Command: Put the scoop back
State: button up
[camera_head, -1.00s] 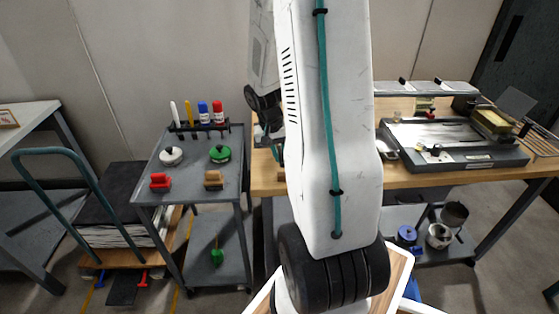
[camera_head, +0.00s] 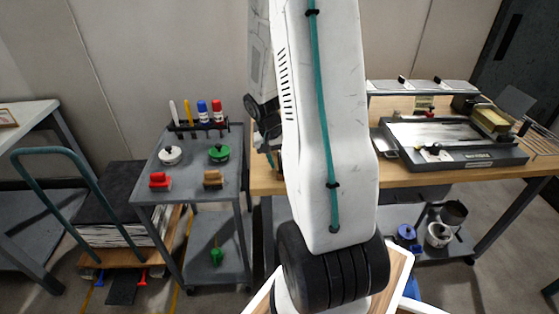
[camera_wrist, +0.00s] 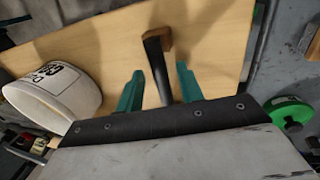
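In the wrist view, a tool with a black handle (camera_wrist: 157,66) and a brown wooden block (camera_wrist: 157,40) at its far end is over the light wooden bench top. It seems to be the scoop, but no scoop bowl shows. My gripper (camera_wrist: 159,71) has two teal fingers spread apart, with the black handle between them. Bench shows on both sides of the handle, so the fingers look clear of it. The handle's near end is hidden behind my gripper's body. In the head view my arm hides most of this spot.
A white labelled tub (camera_wrist: 58,92) lies close on the left in the wrist view. A press-like machine (camera_head: 450,140) stands on the bench (camera_head: 400,180).

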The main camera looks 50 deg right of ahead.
jog(key=v, duration=1.1)
jog(key=s+a+r+n+t, duration=0.15)
jog(key=a+r+n, duration=0.25)
jog(key=a+r, duration=0.8)
jog(key=s+a+r+n+t+y, duration=0.1)
jog(key=s+a+n, duration=0.4)
jog(key=s+a, duration=0.7)
jog(key=a+r, duration=0.1)
jog(key=a, duration=0.3)
jog(key=shift+s+a+n+y, duration=0.35)
jog(key=shift+s+n+y, duration=0.05)
jog(key=shift+t, duration=0.35)
